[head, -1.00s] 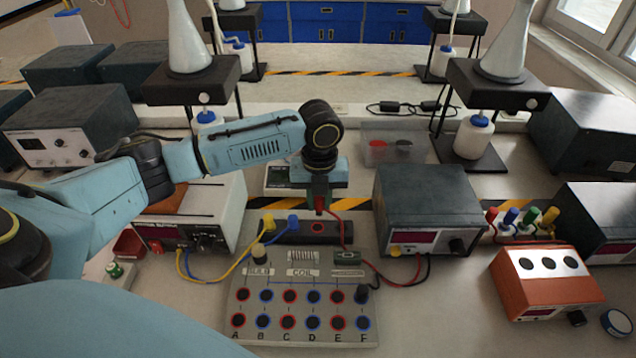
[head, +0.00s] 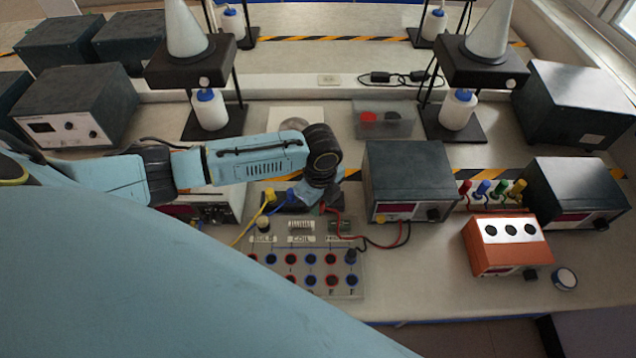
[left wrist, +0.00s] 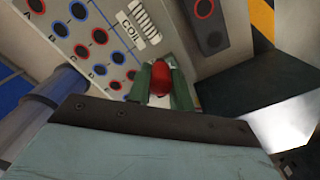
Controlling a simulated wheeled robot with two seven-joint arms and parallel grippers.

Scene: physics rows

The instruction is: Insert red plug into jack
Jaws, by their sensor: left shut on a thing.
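My left gripper (head: 318,206) is over the back edge of the socket board (head: 352,292), near the COIL label. In the left wrist view its green fingers (left wrist: 161,84) are shut on the red plug (left wrist: 160,76), over the board beside the COIL label. The red plug is mostly hidden by the gripper in the head view. The board carries rows of red and blue ringed jacks, such as a red one (head: 331,281). A dark block with a socket (left wrist: 212,30) lies just behind the board. I cannot see the plug seated in any jack. My right gripper is out of view.
A yellow plug (head: 269,195) and a blue plug (head: 291,195) stand left of the gripper with cables. A dark power supply (head: 408,175) with red and black leads stands to the right, then an orange box (head: 506,245). My arm covers the lower left.

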